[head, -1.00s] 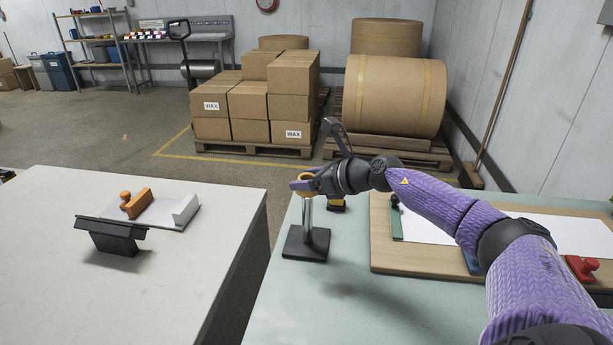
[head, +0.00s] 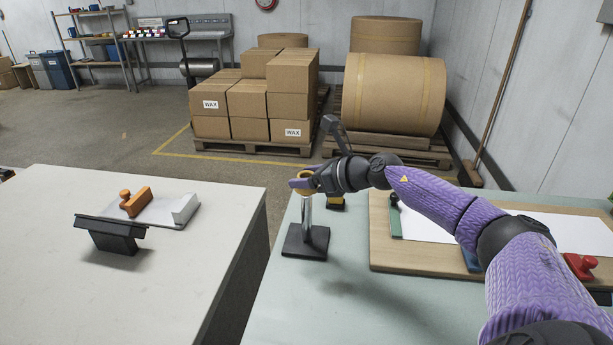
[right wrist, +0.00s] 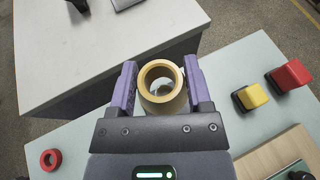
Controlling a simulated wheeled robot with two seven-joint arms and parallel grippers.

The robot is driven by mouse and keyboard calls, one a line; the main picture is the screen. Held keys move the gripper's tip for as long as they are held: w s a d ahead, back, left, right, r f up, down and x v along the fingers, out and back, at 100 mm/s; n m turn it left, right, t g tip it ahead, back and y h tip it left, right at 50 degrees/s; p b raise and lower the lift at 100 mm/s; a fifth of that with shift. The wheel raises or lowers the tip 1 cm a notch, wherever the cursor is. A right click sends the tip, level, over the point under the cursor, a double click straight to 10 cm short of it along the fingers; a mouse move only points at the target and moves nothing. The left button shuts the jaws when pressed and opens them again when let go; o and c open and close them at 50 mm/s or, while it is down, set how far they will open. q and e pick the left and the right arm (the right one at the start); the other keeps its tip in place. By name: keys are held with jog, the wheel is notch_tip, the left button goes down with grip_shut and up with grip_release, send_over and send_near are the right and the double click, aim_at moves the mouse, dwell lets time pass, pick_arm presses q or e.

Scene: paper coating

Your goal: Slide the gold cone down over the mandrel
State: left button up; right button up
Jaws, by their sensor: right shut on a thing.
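The gold cone (right wrist: 161,106) is a short, open ring-like piece held between the two purple fingers of my right gripper (right wrist: 160,88). In the head view my right gripper (head: 303,182) is shut on it at the top of the mandrel (head: 307,214), a shiny metal post on a black square base (head: 305,243). The cone sits at the post's upper end, mostly hidden by the fingers. Through its opening in the right wrist view something pale and shiny shows. How far the cone is around the post I cannot tell. My left gripper is not in view.
A wooden board (head: 383,255) with white paper lies right of the mandrel. A yellow-and-black item (head: 337,203) stands just behind it. Red (right wrist: 289,76) and yellow (right wrist: 252,97) blocks and a red ring (right wrist: 49,159) are on the table. A gap separates the pale left table (head: 190,270).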

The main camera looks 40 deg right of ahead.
aim_at(307, 193)
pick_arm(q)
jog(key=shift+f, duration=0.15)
pick_arm(e)
jog(key=shift+f, duration=0.1)
pick_arm(q)
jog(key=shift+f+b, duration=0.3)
jog(key=shift+b, duration=0.15)
pick_arm(e)
jog(key=shift+f, duration=0.35)
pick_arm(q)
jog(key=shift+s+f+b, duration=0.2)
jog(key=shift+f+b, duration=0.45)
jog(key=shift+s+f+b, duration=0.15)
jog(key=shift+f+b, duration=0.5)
pick_arm(e)
jog(key=shift+f, duration=1.55)
jog(key=o, duration=1.3)
jog(key=shift+o, duration=0.2)
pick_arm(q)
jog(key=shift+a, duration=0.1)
